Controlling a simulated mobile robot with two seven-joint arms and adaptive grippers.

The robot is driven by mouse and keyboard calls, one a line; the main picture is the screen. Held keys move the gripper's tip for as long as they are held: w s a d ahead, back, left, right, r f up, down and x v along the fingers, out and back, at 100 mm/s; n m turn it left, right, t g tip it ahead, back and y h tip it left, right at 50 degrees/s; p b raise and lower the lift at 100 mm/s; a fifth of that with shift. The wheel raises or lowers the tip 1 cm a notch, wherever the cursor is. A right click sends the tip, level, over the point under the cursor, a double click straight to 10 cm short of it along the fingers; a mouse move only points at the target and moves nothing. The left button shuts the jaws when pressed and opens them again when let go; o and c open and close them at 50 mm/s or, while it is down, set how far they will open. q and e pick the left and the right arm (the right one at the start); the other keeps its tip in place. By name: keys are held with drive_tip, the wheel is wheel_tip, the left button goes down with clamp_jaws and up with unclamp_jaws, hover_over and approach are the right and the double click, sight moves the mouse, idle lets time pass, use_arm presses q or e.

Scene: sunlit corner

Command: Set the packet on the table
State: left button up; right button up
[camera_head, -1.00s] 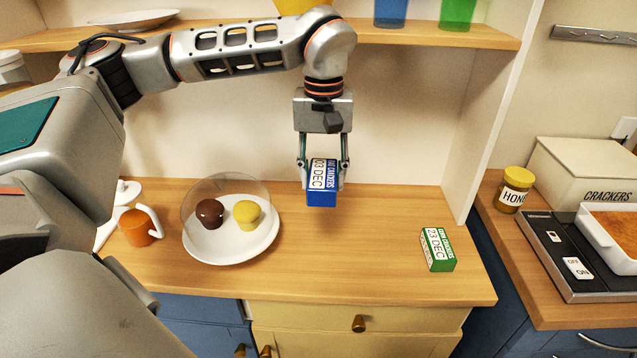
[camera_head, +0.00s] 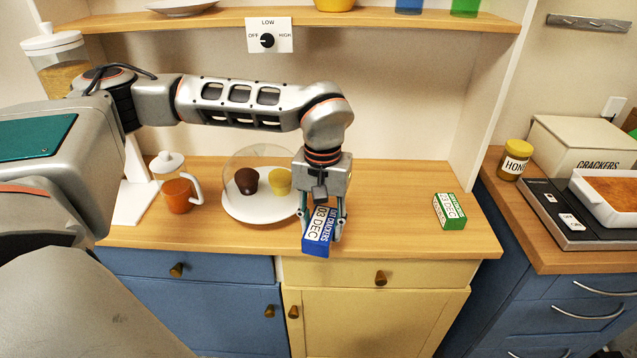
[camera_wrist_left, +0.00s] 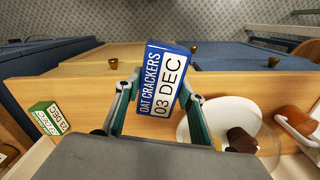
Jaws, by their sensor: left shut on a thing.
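The blue and white packet (camera_head: 317,228), labelled OAT CRACKERS 03 DEC, is in my left gripper (camera_head: 323,214). The gripper is shut on it, with one finger on each side. In the head view the packet overlaps the front edge of the wooden counter (camera_head: 380,235) and looks tilted. The packet also shows in the left wrist view (camera_wrist_left: 163,82), across the counter's front edge. I cannot tell how high it is above the counter. A green and white packet (camera_head: 449,211), labelled 23 DEC, sits on the counter to the right. My right gripper is not in view.
A white plate (camera_head: 245,209) with a brown and a yellow muffin under a clear dome stands just left of the gripper. An orange drink in a handled jug (camera_head: 178,195) stands farther left. The counter between gripper and green packet is clear. A shelf (camera_head: 400,19) runs above.

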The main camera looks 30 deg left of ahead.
use_arm(q)
drive_tip(key=s+d+f+m, duration=0.1)
drive_tip(key=s+d+f, duration=0.1)
drive_tip(key=f, duration=0.5)
drive_tip(key=s+d+f+m, duration=0.2)
drive_tip(key=s+f, duration=0.1)
drive_tip(key=f, duration=0.5)
drive_tip(key=shift+d+f+m, duration=0.2)
drive_tip(key=shift+m, duration=0.1)
